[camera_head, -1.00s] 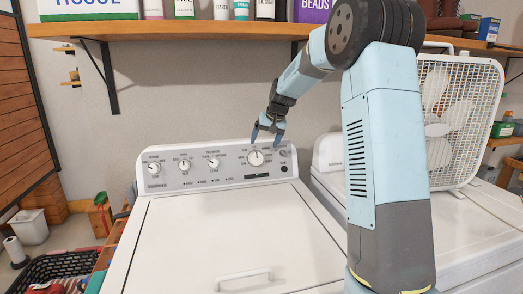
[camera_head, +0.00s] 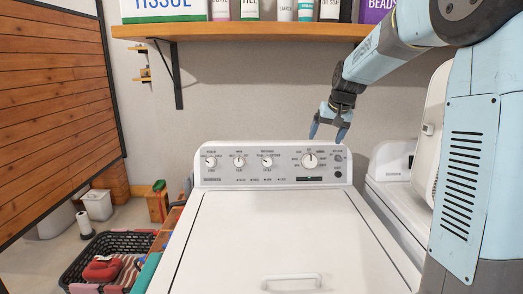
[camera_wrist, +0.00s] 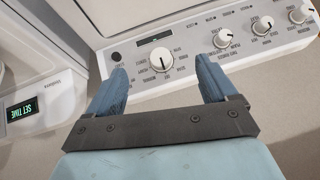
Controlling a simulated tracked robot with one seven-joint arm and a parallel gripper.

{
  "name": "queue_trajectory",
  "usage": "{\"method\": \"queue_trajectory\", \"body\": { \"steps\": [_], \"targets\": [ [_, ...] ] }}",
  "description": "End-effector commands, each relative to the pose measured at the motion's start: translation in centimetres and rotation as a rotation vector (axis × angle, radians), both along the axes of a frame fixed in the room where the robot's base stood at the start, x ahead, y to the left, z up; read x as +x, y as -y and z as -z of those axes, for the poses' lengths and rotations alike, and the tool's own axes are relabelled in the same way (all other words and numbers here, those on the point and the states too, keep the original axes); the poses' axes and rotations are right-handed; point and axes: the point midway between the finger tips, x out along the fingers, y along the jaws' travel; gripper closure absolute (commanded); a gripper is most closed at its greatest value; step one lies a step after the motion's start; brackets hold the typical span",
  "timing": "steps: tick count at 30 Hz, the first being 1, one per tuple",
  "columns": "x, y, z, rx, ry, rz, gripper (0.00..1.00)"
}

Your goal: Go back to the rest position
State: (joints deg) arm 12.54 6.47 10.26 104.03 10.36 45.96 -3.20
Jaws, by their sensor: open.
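My gripper (camera_head: 328,134) is open and empty above the right end of the washer's control panel (camera_head: 222,175). Its two blue fingers point down, just above the large knob (camera_head: 310,160). In the wrist view my gripper (camera_wrist: 163,82) shows its fingers spread apart, with the large knob (camera_wrist: 160,61) beyond and between them. I cannot tell from these views whether a finger touches the panel. My arm reaches in from the right of the head view, in front of the wall and shelf.
A wooden shelf (camera_head: 240,31) with boxes and bottles runs above the washer. The washer lid (camera_head: 270,235) is closed. A second white machine (camera_head: 390,165) stands at right. A black basket (camera_head: 85,250) sits on the floor at left, near a wooden panel (camera_head: 50,100).

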Motion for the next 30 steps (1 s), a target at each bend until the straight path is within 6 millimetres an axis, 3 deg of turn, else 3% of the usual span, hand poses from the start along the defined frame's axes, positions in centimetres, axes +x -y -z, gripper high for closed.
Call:
{"method": "queue_trajectory", "body": {
  "steps": [6, 14, 22, 30],
  "targets": [
    [-7.4, -0.9, -2.4, -0.054, 0.013, -0.015, 0.15],
    [-16.0, -1.3, -3.6, -0.104, 0.028, -0.023, 0.15],
    [-24.8, -1.2, -3.1, -0.139, 0.043, -0.030, 0.15],
    [-32.9, -0.7, -1.0, -0.162, 0.061, -0.039, 0.15]
  ]
}}
